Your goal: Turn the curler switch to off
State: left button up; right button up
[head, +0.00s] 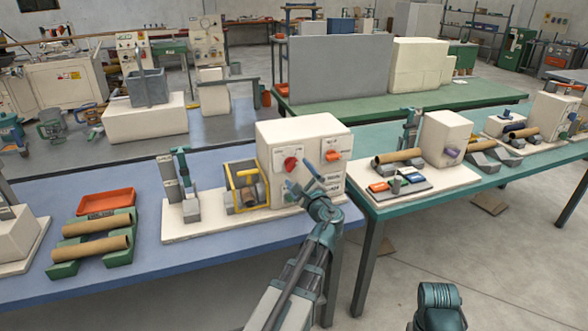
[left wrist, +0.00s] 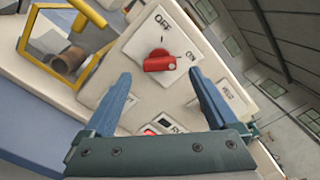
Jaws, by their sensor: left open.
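The curler switch is a red rotary knob (head: 291,164) on the front of a cream machine box (head: 283,132). In the left wrist view the red knob (left wrist: 160,62) sits on a white plate marked OFF above and ON to the right. Its bar lies roughly sideways, with its right end toward the ON side. My left gripper (head: 305,189) is in front of the panel, below and right of the knob in the head view. In the left wrist view its two blue fingers (left wrist: 162,85) are spread apart and empty, with the knob beyond them.
A second red-orange knob (head: 333,155) is to the right on the same panel. A yellow frame (head: 247,186) around a roller stands left of the box. Green holders (head: 92,247) with brown tubes and an orange tray (head: 105,203) lie on the blue table.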

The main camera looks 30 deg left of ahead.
aim_at(294, 167)
pick_arm(q)
jog(key=shift+x, duration=2.15)
jog(key=c, duration=1.4)
jog(key=shift+o, duration=0.2)
